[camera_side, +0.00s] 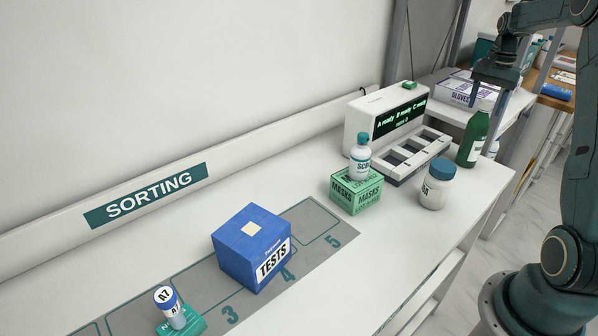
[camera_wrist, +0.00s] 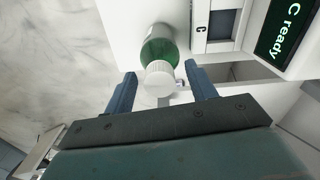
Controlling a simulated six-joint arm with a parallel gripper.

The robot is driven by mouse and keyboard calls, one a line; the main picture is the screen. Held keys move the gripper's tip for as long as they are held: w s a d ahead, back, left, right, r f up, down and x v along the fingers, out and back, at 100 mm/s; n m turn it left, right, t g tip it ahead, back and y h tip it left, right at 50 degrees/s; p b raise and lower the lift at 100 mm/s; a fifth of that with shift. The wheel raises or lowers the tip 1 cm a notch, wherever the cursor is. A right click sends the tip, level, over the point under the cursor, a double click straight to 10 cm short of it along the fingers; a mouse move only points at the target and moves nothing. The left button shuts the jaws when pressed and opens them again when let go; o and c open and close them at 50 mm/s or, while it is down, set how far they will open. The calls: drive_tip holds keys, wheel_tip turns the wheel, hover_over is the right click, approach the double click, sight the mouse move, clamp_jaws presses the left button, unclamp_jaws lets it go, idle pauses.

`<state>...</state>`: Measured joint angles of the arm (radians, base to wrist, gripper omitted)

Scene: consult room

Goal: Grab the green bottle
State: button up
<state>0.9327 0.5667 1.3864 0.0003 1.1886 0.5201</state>
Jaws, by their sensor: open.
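The green bottle (camera_side: 474,136) stands upright at the far right end of the white table, beside the white machine, with a pale cap on top. In the wrist view the green bottle (camera_wrist: 160,50) shows from above, its white cap nearest the camera. My gripper (camera_side: 488,100) is above the bottle, pointing down. In the wrist view my gripper (camera_wrist: 161,84) is open, with one blue finger on each side of the cap. No contact is visible. The bottle's lower part is mostly hidden in the wrist view.
A white bottle with a blue lid (camera_side: 436,187) stands near the green bottle. The white machine (camera_side: 384,120) with slots is left of it. A green masks box (camera_side: 356,191) carries a small bottle (camera_side: 360,158). A blue tests box (camera_side: 251,248) sits farther left. The table's front is clear.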

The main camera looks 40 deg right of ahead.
drive_tip(key=shift+f, duration=0.1)
idle(0.4)
clamp_jaws()
idle(0.3)
wheel_tip(320, 180, up, 20)
idle(0.8)
idle(0.5)
